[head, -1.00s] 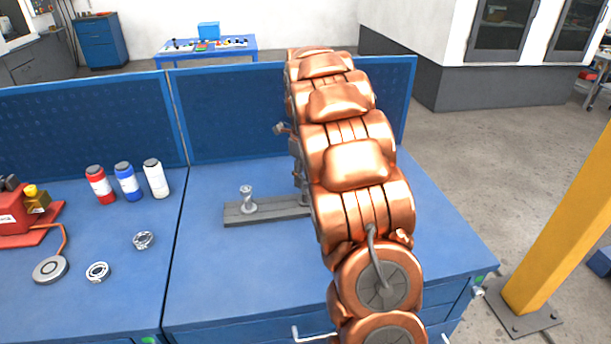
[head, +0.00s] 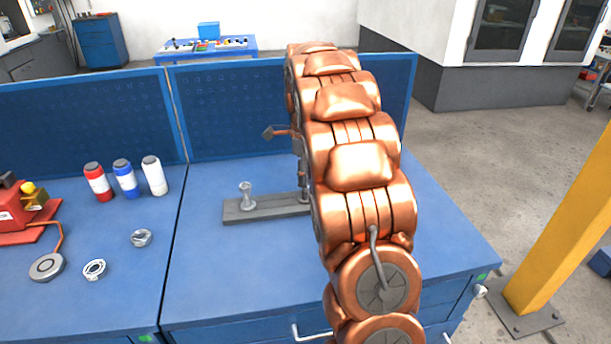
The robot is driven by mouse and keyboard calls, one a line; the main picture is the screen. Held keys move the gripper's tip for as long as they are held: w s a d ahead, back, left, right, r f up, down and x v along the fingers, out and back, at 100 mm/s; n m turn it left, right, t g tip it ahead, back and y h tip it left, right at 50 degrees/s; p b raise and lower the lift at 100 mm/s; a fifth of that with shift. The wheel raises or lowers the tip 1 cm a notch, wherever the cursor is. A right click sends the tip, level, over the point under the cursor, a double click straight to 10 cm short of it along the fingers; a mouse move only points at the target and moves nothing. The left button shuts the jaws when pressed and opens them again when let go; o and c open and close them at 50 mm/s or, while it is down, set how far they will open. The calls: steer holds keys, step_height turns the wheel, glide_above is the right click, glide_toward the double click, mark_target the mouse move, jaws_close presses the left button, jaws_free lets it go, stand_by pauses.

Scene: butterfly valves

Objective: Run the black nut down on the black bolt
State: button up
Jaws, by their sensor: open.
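A flat grey bar (head: 268,210) lies on the blue bench. A pale grey post with a wider top (head: 246,195) stands upright near its left end. A second, darker upright (head: 303,185) stands at the right end of the bar, partly hidden by my copper arm. It may be the black bolt. I cannot pick out the black nut. My gripper (head: 298,146) is mostly behind the arm, above this darker upright. A part with a dark end sticks out to its left and seems to belong to the gripper. The fingertips and any contact are hidden.
On the left bench are a red, a blue and a white bottle (head: 155,176), two metal rings (head: 95,269), a grey disc (head: 46,267) and a red device (head: 14,211). A blue panel (head: 225,110) closes the back. Bench in front of the bar is clear.

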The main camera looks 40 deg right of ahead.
steer(key=n+b, duration=0.1)
steer(key=n, duration=0.8)
steer(key=shift+b, duration=0.3)
steer(key=n, duration=0.9)
steer(key=shift+s, duration=0.15)
jaws_close()
